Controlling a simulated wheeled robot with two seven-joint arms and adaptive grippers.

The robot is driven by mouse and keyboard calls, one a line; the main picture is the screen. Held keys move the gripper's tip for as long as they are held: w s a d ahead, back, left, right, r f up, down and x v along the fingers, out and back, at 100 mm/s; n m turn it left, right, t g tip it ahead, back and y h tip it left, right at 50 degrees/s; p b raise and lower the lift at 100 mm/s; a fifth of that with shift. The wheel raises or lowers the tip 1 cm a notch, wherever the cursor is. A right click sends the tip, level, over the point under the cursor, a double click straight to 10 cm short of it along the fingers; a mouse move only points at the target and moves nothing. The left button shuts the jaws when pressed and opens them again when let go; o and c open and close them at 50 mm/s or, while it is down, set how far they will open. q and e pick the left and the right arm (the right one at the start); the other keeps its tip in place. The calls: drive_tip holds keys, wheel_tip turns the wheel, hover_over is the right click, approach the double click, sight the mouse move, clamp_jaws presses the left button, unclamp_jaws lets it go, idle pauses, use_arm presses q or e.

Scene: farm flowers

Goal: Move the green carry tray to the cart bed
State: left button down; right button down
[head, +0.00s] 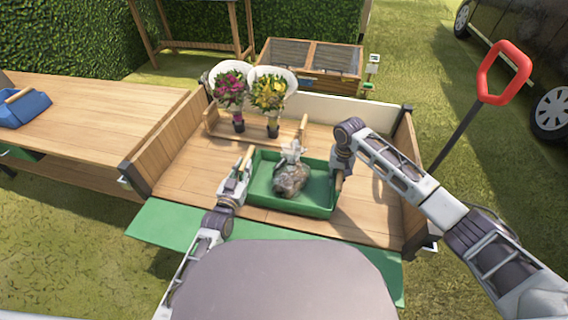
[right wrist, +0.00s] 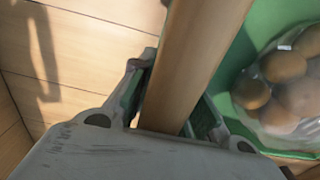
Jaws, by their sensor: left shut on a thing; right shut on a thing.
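The green carry tray (head: 314,209) is on or just above the wooden cart bed (head: 182,178), near its open front side; I cannot tell if it touches. A clear bag of brownish round things (head: 291,178) lies in it, and the bag also shows in the right wrist view (right wrist: 286,88). My left gripper (head: 241,172) is shut on the tray's left wooden handle. My right gripper (head: 340,172) is shut on the right wooden handle. In the right wrist view the handle (right wrist: 190,70) runs between the fingers of my right gripper (right wrist: 175,110).
A wooden holder (head: 222,130) with two wrapped bouquets (head: 250,90) stands at the back of the cart bed. A wooden table (head: 90,115) with a blue tote (head: 24,107) is at left. A red cart handle (head: 503,72) rises at right. The green flap (head: 170,225) hangs in front.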

use_arm(q)
drive_tip(key=shift+f+b, duration=0.45)
drive_tip(key=shift+b, duration=0.05)
use_arm(e)
drive_tip(key=shift+f, duration=0.5)
use_arm(q)
drive_tip(key=c, duration=1.8)
unclamp_jaws()
drive_tip(key=shift+f, duration=0.15)
use_arm(e)
drive_tip(key=c, duration=1.8)
unclamp_jaws()
drive_tip(key=shift+f, duration=0.1)
use_arm(q)
drive_tip(key=o, duration=0.5)
drive_tip(key=shift+c, duration=0.2)
use_arm(e)
drive_tip(key=o, duration=0.4)
drive_tip(key=shift+o, duration=0.2)
use_arm(q)
drive_tip(key=shift+s, duration=0.2)
drive_tip(key=v, duration=1.1)
drive_tip(key=shift+s, duration=0.3)
drive_tip(key=shift+a, duration=0.15)
use_arm(e)
drive_tip(key=shift+r, duration=0.2)
drive_tip(key=shift+r, duration=5.85)
